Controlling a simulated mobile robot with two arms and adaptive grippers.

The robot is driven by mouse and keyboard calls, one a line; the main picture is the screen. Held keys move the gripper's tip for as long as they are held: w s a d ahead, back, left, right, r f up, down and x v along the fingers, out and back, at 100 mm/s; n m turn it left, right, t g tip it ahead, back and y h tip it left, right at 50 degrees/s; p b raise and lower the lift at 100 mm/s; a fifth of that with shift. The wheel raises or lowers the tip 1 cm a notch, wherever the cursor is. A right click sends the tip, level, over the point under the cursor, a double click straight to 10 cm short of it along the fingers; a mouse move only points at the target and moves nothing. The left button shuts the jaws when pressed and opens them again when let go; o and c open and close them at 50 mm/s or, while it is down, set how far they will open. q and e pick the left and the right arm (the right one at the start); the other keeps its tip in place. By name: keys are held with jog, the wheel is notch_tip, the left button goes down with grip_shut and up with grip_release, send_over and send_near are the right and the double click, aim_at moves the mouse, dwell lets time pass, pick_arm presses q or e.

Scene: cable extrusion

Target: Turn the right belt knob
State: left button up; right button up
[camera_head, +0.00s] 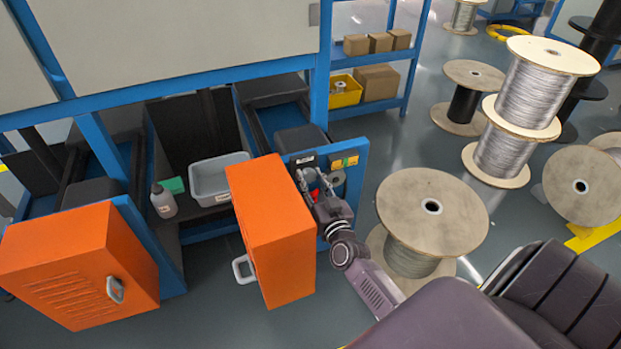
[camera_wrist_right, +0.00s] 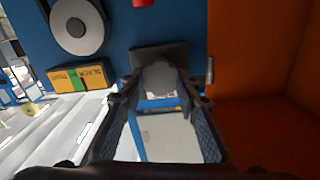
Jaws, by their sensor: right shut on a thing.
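My right gripper (camera_head: 316,186) reaches the blue control panel (camera_head: 355,182) at the end of the machine, beside an open orange door. In the right wrist view my right gripper (camera_wrist_right: 160,92) has its two fingers on either side of a dark knob (camera_wrist_right: 160,76) on the blue panel, and is shut on it. The fingers hide most of this right belt knob in the head view. Its turn angle cannot be told. My left gripper is not in view.
The open orange door (camera_head: 270,225) stands close to the left of my right gripper. The panel also carries a yellow-green label (camera_head: 345,162), a round grey part (camera_wrist_right: 77,25) and a red part (camera_wrist_right: 143,3). Wooden cable spools (camera_head: 432,210) stand on the floor at right.

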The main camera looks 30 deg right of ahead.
jog(key=shift+c, duration=0.4)
jog(key=shift+d+m, duration=0.1)
jog(key=shift+m, duration=2.7)
jog(key=o, duration=1.2)
notch_tip(320, 180, up, 10)
jog(key=shift+f, duration=0.1)
